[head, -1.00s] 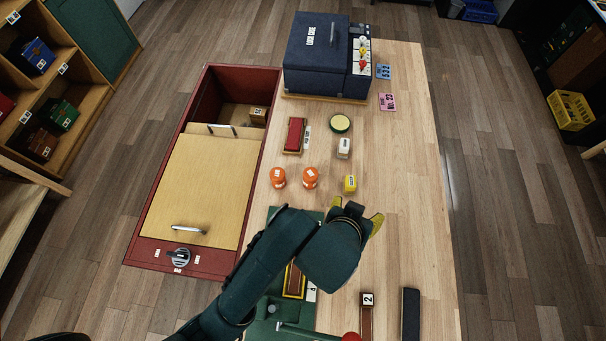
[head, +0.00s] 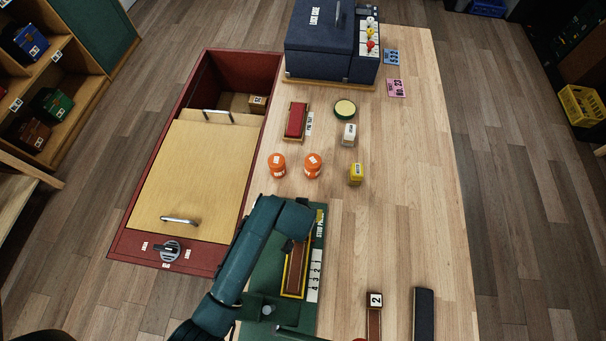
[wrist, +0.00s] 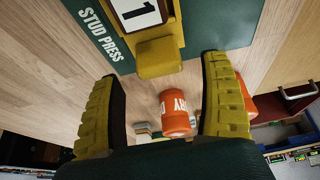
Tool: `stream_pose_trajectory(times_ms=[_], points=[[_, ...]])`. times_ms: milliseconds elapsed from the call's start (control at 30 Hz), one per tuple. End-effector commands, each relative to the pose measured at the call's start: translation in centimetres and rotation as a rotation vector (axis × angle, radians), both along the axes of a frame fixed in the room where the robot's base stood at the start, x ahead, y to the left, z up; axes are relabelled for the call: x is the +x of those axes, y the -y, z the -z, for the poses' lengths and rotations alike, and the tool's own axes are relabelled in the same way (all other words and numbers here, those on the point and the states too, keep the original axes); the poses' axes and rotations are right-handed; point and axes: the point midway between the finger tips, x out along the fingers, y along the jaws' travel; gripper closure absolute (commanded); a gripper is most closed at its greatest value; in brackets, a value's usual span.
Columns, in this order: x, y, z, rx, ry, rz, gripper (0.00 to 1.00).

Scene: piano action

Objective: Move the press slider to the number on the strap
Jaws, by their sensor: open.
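The green stud press (head: 262,285) lies at the bottom middle of the head view. It has a yellow-edged brown channel (head: 294,270) and a white number scale (head: 314,276) showing 4, 3, 2. A brown strap (head: 374,324) to its right carries a white tag (head: 375,300) reading 2. My gripper (wrist: 160,74) is open in the wrist view. A yellow block (wrist: 158,57) at the press's edge sits between and slightly beyond its fingertips, with no contact visible. A tag (wrist: 138,14) reading 1 is above that block. My arm hides part of the press in the head view.
Two orange jars (head: 277,166) (head: 312,166), a yellow bottle (head: 356,174) and a white one (head: 348,134) stand beyond the press. A dark bar (head: 424,315) lies right of the strap. The bench's right side is mostly clear.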

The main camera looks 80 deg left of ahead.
Motion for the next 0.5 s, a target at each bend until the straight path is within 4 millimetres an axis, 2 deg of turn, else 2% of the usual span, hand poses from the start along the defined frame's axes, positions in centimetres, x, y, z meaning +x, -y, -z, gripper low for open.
stream_pose_trajectory(times_ms=[33,167,433,467,500], points=[[0.1,-0.3,0.9,-0.001,0.0,0.0,0.22],[0.3,-0.8,2.0,0.001,0.0,0.001,0.22],[0.3,-0.9,2.1,0.001,0.0,0.001,0.22],[0.3,-0.9,2.1,0.001,0.0,0.001,0.24],[0.3,-0.9,2.1,0.001,0.0,0.001,0.31]])
